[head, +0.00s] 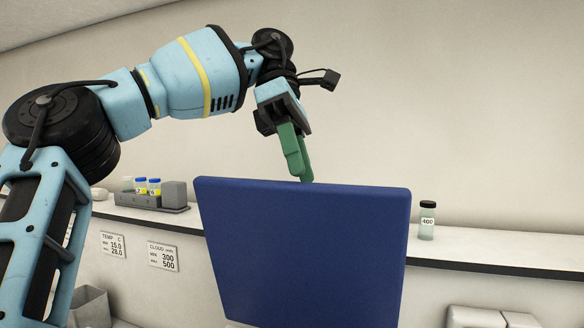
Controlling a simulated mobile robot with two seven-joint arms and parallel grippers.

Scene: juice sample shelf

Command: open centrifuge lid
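A large dark blue panel (303,255), which looks like the centrifuge lid, stands upright in the middle of the head view. The centrifuge body is not visible. My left gripper (304,176) reaches down from above, with its green fingertips at the panel's top edge. The tips may touch the edge or lie just behind it; I cannot tell which. The two fingers overlap in this view, so any gap between them is unclear. My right gripper is not in view.
A shelf (490,250) runs along the wall behind the panel. A bottle labelled 400 (427,221) stands on it at right. A grey rack (150,203) with small blue-capped vials stands at left. Two wall signs (163,257) hang below. A grey bin (90,308) is at lower left.

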